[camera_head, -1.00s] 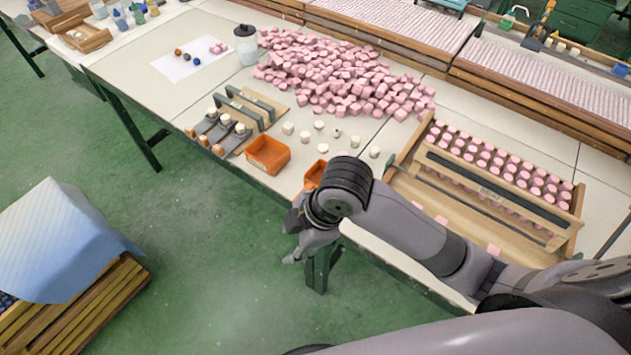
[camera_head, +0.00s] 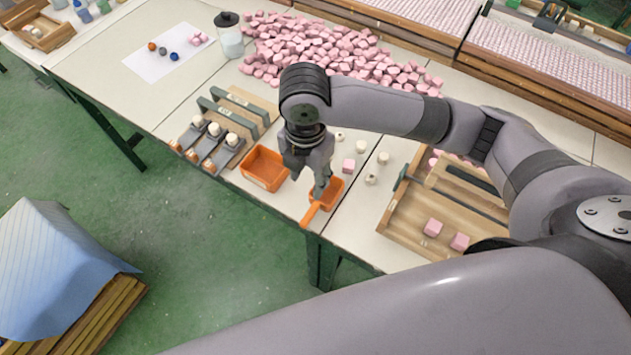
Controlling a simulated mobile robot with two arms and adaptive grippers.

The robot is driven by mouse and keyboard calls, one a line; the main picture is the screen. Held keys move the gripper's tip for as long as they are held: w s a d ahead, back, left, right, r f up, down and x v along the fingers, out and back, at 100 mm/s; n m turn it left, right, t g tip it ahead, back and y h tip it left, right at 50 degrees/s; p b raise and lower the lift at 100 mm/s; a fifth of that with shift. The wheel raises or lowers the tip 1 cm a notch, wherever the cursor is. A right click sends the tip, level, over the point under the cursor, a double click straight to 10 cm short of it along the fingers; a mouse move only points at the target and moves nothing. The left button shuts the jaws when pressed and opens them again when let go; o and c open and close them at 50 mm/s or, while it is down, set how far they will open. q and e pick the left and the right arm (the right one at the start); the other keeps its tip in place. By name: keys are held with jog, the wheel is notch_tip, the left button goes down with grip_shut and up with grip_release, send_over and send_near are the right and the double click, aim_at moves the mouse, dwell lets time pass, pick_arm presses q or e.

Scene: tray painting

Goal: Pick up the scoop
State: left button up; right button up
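The orange scoop (camera_head: 329,191) lies on the table near its front edge, its handle (camera_head: 310,214) pointing toward the edge. My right gripper (camera_head: 307,185) is over the scoop's left side, pointing down, its fingers spread with a gap between them. One fingertip overlaps the scoop in the picture; I cannot tell whether they touch. Part of the scoop's far side is hidden by the gripper. My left gripper is not in view.
An orange bin (camera_head: 264,168) stands just left of my gripper. A wooden tray (camera_head: 398,222) with pink blocks is to the right. Pink blocks (camera_head: 340,52) are heaped behind.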

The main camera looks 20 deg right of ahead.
send_over(310, 214)
jog(key=f, duration=0.6)
jog(key=shift+s+f+p, duration=0.25)
jog(key=shift+f+p, duration=0.15)
jog(key=f, duration=0.3)
jog(key=shift+w, duration=0.25)
jog(key=shift+f+p, duration=0.3)
jog(key=shift+f, duration=0.6)
notch_tip(310, 214, down, 4)
jog(key=shift+r+p, duration=0.15)
jog(key=shift+p, duration=0.3)
jog(key=shift+f, duration=0.5)
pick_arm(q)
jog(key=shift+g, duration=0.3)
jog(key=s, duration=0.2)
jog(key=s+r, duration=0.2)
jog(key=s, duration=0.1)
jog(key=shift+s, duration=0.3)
pick_arm(e)
jog(key=shift+c, duration=0.5)
jog(key=c, duration=0.5)
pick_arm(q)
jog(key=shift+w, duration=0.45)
pick_arm(e)
grip_shut()
